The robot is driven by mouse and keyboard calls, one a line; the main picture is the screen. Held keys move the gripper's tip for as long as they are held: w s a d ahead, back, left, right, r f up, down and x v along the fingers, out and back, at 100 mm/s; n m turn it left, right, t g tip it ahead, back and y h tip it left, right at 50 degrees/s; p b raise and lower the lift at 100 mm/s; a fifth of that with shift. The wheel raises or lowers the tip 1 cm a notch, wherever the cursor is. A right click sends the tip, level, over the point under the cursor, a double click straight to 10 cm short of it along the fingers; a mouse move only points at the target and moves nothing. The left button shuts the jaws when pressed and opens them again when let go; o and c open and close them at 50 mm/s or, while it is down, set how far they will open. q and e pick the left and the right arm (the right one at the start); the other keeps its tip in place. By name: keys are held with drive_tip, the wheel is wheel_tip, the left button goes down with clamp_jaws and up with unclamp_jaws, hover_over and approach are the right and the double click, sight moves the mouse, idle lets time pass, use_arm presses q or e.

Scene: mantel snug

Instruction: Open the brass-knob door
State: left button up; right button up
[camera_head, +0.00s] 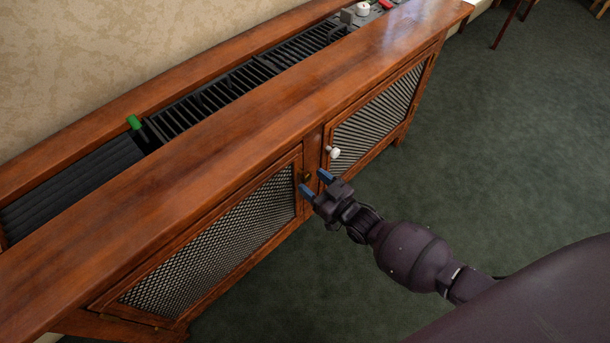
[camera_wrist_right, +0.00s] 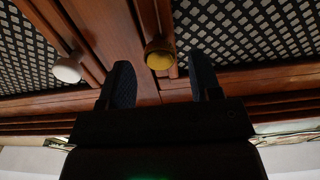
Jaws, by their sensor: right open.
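The brass-knob door (camera_head: 215,243) is the left door of a wooden cabinet in the head view, with a lattice mesh panel; it looks shut. Its small brass knob (camera_head: 307,176) sits at the door's upper right. In the right wrist view the brass knob (camera_wrist_right: 160,54) shows just ahead of the fingers, about midway between them. My right gripper (camera_head: 315,182) is open and empty, its blue fingertips close in front of the knob. I cannot tell whether either finger touches it. My left gripper is in neither view.
The right-hand door (camera_head: 378,108) has a striped-looking mesh and a white knob (camera_head: 334,153), close beside the brass one. The cabinet's wooden top (camera_head: 230,135) overhangs the doors. A dark ribbed radiator (camera_head: 240,83) lies behind it. Green carpet (camera_head: 500,150) in front is clear.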

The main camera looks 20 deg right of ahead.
sight(308, 178)
drive_tip(key=shift+x, duration=1.55)
clamp_jaws()
